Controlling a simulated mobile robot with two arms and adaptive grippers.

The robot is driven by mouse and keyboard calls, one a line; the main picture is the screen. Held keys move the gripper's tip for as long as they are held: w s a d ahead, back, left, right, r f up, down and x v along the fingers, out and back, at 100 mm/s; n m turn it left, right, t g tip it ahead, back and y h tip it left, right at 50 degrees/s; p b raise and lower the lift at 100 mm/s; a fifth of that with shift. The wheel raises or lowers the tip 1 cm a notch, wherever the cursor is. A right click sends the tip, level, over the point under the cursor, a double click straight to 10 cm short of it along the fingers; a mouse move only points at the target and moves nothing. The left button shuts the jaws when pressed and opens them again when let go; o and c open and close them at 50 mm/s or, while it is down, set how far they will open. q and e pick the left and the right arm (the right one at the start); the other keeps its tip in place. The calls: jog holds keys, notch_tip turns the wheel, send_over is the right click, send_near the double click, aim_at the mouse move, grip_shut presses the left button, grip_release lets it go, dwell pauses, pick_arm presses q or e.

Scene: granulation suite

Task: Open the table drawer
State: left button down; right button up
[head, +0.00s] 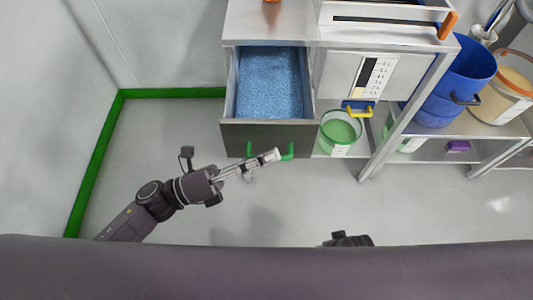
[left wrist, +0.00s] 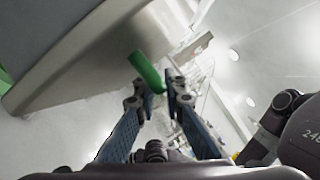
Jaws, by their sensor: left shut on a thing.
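The table drawer (head: 232,135) is pulled out from under the metal tabletop, and its blue-speckled inside shows in the head view. Its green handle (head: 290,151) is on the dark front panel. My left gripper (head: 274,156) is at the handle, shut on it, with its fingers covering part of the bar. In the left wrist view the green handle (left wrist: 147,71) lies between the fingertips (left wrist: 158,92), and the drawer front is beside it.
A green-rimmed tub (head: 340,130) stands on the lower shelf right of the drawer. A blue bucket (head: 452,85) and a beige tub (head: 505,90) are farther right. The floor in front is clear.

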pick_arm(q)
jog(key=c, duration=2.3)
grip_release()
jog(key=v, duration=1.2)
jog(key=shift+f, duration=0.15)
